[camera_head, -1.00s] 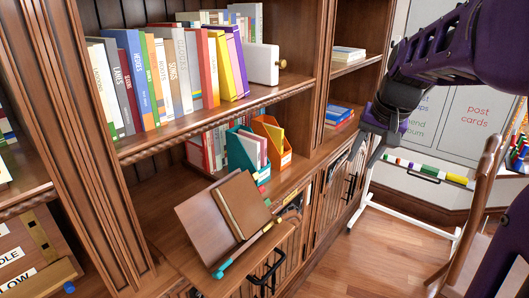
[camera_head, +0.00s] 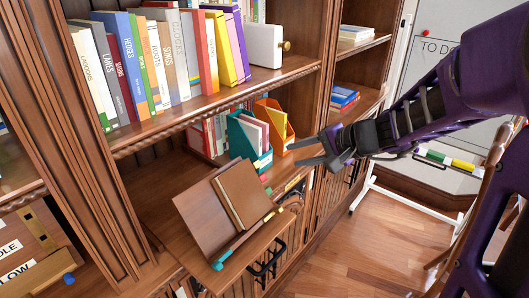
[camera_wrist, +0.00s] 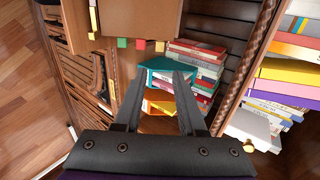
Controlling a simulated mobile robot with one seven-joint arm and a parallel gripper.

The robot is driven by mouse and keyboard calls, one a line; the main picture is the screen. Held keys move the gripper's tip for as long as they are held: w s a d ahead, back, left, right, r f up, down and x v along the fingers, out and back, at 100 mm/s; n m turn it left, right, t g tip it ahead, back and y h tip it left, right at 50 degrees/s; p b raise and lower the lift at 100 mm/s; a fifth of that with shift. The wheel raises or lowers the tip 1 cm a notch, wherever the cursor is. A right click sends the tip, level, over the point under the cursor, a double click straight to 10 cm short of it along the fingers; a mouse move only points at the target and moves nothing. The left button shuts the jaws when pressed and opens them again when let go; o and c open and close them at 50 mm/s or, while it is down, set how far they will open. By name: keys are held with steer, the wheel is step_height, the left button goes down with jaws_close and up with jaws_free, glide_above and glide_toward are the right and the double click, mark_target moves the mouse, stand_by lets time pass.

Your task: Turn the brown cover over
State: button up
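A stick with a teal end (camera_head: 218,265) lies along the stand's lower edge. My gripper (camera_head: 308,152) is open and empty, to the right of the book and above it, near the file holders. In the wrist view my two fingers (camera_wrist: 157,78) are apart, with the orange file holder seen between them. A brown panel (camera_wrist: 140,18) with small coloured tabs shows at the top there; I cannot tell if it is the cover or the stand.
A teal file holder (camera_head: 248,140) and an orange file holder (camera_head: 275,127) stand behind the stand. A row of books (camera_head: 160,65) fills the upper shelf. A chair (camera_head: 490,185) and a whiteboard (camera_head: 440,40) are at the right. The wooden floor (camera_head: 350,250) is clear in front.

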mark_target(258, 164)
steer(key=x, duration=1.4)
steer(key=shift+w+a+b, duration=0.1)
steer(key=shift+b, duration=0.2)
jaws_close()
stand_by(0.6)
